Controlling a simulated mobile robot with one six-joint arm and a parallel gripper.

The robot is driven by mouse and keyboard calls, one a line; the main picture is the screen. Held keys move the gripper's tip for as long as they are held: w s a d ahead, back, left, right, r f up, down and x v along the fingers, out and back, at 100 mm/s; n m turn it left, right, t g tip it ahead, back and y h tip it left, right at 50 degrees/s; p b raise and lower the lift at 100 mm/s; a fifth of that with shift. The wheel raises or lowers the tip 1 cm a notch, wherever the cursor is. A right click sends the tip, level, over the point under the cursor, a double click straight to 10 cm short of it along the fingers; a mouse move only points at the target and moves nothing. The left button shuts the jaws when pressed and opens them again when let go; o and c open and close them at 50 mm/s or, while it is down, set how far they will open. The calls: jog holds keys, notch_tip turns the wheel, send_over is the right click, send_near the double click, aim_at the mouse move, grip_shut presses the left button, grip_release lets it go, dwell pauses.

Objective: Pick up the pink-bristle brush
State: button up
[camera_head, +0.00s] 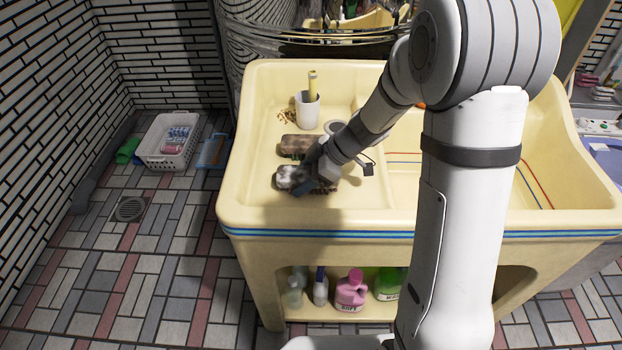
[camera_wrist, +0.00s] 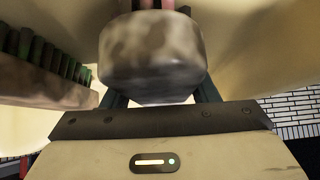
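The brush with pink bristles (camera_wrist: 152,50) has a mottled grey-white back and fills the upper middle of the wrist view. A little pink bristle shows at the top edge. In the head view its pale end (camera_head: 291,177) shows on the sink's left ledge. My gripper (camera_wrist: 160,98) has its dark fingers apart, one on each side of this brush. The brush hides the fingertips. I cannot tell whether they press on it or whether it is lifted. In the head view my gripper (camera_head: 312,176) is over the brush and partly covers it.
A second brush with green bristles (camera_wrist: 42,80) lies close beside; the head view shows its brown back (camera_head: 297,142). A white cup (camera_head: 307,110) stands behind on the cream sink (camera_head: 255,205). Bottles stand below, including a pink one (camera_head: 351,292). A white basket (camera_head: 165,150) is on the floor.

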jog(key=c, duration=0.6)
